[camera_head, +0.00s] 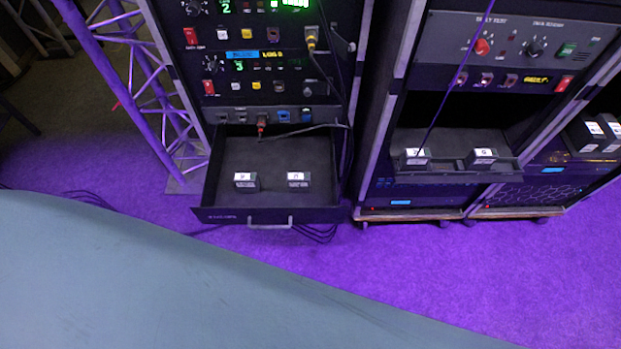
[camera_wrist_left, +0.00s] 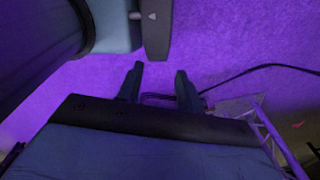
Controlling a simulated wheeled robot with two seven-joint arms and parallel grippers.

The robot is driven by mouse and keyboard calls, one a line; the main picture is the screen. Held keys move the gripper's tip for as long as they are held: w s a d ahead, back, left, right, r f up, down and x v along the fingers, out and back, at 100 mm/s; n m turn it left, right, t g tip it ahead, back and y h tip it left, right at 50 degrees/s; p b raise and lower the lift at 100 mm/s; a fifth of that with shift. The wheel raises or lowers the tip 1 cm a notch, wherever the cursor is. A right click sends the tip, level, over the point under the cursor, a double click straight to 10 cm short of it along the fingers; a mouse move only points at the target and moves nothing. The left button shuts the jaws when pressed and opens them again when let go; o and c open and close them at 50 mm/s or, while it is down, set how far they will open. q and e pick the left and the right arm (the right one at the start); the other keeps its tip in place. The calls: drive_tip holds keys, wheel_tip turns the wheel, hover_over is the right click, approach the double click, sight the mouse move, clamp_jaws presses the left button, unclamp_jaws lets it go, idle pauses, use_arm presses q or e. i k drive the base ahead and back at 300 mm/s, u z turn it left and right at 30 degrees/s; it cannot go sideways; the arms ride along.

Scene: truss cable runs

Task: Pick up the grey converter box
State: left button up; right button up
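Several small dark grey boxes with white labels are in the head view, and I cannot tell which is the converter box. A left box (camera_head: 245,182) and a right box (camera_head: 298,182) sit apart in an open drawer (camera_head: 270,214). Two more, one on the left (camera_head: 415,158) and one on the right (camera_head: 481,158), sit on a shelf of the middle rack. My left gripper (camera_wrist_left: 159,80) shows only in the left wrist view, its two fingers apart with purple floor between and beyond them. No box is near it there. My right gripper is in neither view.
A rack with lit panels (camera_head: 260,70) stands behind the drawer. A cable with a reddish plug (camera_head: 262,122) crosses above the drawer's back. A lattice truss (camera_head: 150,85) stands left of it. More dark boxes (camera_head: 590,133) are at far right. Purple floor (camera_head: 420,270) lies clear in front.

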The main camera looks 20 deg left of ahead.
sight(296, 181)
drive_tip(key=z, duration=3.05)
drive_tip(key=k, duration=2.75)
drive_tip(key=u, duration=2.35)
